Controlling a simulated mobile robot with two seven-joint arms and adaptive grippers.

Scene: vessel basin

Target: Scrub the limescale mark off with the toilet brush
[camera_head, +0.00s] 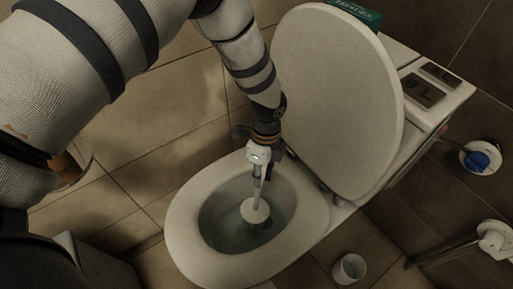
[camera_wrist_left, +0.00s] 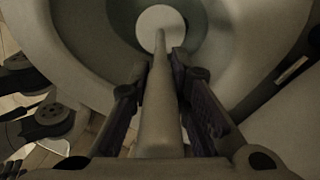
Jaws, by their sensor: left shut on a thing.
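The toilet brush (camera_head: 257,190) has a light handle and a pale round head (camera_head: 255,210). My left gripper (camera_head: 262,158) is shut on the handle above the toilet bowl (camera_head: 184,222). The brush points down into the bowl, head low inside near a dark patch. In the left wrist view the handle (camera_wrist_left: 160,105) runs between the two fingers (camera_wrist_left: 160,85), down to the round head (camera_wrist_left: 160,28). I cannot make out the limescale mark; whether the head touches the bowl wall is unclear. My right gripper is not in view.
The toilet lid (camera_head: 335,105) stands raised behind the bowl, close to my left arm. The cistern (camera_head: 440,85) is at the upper right. A small white cup (camera_head: 349,268) stands on the floor right of the bowl. A white holder with something blue (camera_head: 480,160) is at the far right.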

